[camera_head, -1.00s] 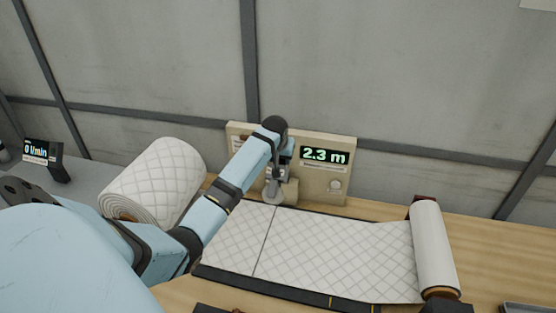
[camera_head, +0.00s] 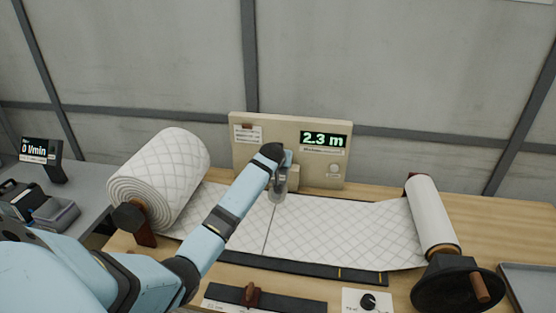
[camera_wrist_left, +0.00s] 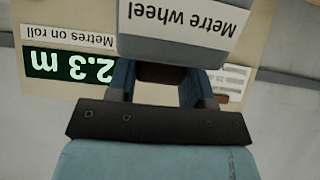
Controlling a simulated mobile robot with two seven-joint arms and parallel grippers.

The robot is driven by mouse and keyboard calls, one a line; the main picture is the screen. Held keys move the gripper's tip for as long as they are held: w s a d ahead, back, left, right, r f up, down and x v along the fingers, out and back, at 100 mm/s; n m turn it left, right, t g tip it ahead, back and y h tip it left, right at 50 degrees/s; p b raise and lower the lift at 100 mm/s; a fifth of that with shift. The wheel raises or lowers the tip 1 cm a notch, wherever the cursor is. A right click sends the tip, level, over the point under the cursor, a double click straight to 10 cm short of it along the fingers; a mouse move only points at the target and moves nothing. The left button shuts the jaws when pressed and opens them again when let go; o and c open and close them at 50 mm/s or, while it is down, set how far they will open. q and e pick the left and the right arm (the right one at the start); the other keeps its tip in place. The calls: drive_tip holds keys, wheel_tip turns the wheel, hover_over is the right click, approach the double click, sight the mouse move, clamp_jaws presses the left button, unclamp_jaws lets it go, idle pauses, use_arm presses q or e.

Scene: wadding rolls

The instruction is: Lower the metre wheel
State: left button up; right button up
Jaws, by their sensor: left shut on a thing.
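The metre wheel (camera_head: 279,194) is a small grey wheel in front of the beige panel (camera_head: 240,155), over the white quilted wadding (camera_head: 330,232). Its label "Metre wheel" (camera_wrist_left: 183,20) is upside down in the left wrist view. My left gripper (camera_head: 277,172) is at the wheel's mount, and its two fingers (camera_wrist_left: 160,90) are shut on the metre wheel's holder. My gripper hides part of the wheel, and I cannot tell whether the wheel touches the wadding. The display (camera_head: 325,141) reads 2.3 m. My right gripper is not in view.
A large wadding roll (camera_head: 165,175) stands at the left, and a narrower roll (camera_head: 432,215) at the right with a dark crank wheel (camera_head: 455,285). A dark strip with a slider (camera_head: 252,295) and a knob (camera_head: 368,301) lie at the front. A grey tray (camera_head: 530,285) is at the right.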

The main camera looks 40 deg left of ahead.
sight(279, 173)
use_arm(q)
drive_tip(key=f+t+b, duration=0.1)
drive_tip(key=s+d+f+t+y+b, duration=0.1)
drive_tip(key=shift+s+f, duration=0.3)
drive_tip(key=shift+f, duration=0.1)
drive_tip(key=shift+s+d+f, duration=0.1)
drive_tip(key=shift+s+f, duration=0.15)
drive_tip(key=shift+f, duration=0.4)
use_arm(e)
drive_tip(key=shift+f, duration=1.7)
use_arm(q)
drive_tip(key=shift+f, duration=0.1)
drive_tip(key=o, duration=1.3)
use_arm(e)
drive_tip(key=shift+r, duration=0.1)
use_arm(q)
drive_tip(key=b+v, duration=0.1)
drive_tip(key=v, duration=1.3)
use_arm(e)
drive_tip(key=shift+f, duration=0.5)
use_arm(q)
drive_tip(key=shift+f, duration=0.1)
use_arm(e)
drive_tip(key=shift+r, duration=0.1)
